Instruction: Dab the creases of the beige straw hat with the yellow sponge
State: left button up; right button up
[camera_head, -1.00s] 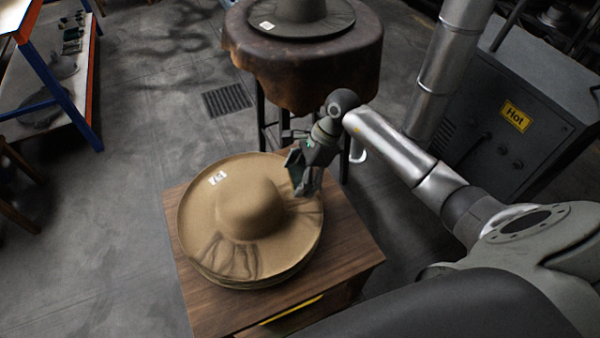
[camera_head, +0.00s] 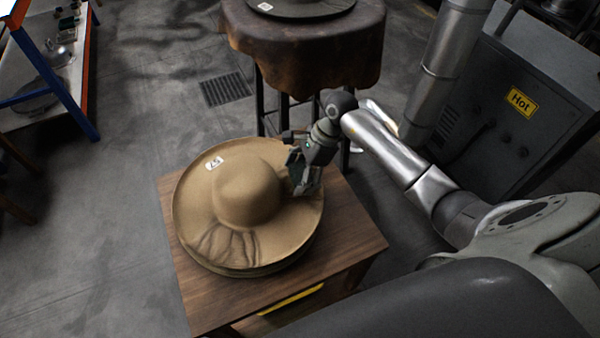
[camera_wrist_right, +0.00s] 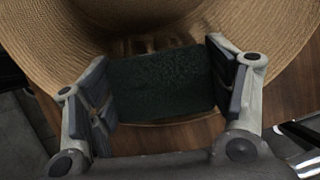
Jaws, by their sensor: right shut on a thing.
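The beige straw hat (camera_head: 246,192) lies brim down on top of a stack on a small wooden table. Dark creases (camera_head: 226,246) fan across the front of its brim, and a white tag (camera_head: 213,163) is on the back left of the brim. My right gripper (camera_head: 303,188) is over the right side of the brim, close to it; contact cannot be told. In the right wrist view it is shut on a block with a dark green, rough face (camera_wrist_right: 160,84), apparently the sponge; no yellow shows. The left gripper is not in view.
The wooden table (camera_head: 200,298) has bare wood around the hat. A round, rusty stand (camera_head: 300,55) with a dark hat (camera_head: 300,8) is behind. A grey machine marked Hot (camera_head: 521,101) stands right. Open floor lies left.

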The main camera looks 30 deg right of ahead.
jog(key=shift+f+b, duration=0.55)
jog(key=shift+f, duration=0.1)
dwell(0.7)
dwell(1.6)
jog(key=shift+r+p, duration=1.55)
jog(key=shift+r, duration=1.25)
notch_tip(320, 180, up, 8)
jog(key=p, duration=0.4)
jog(key=shift+r+p, duration=0.25)
jog(key=shift+p, duration=0.15)
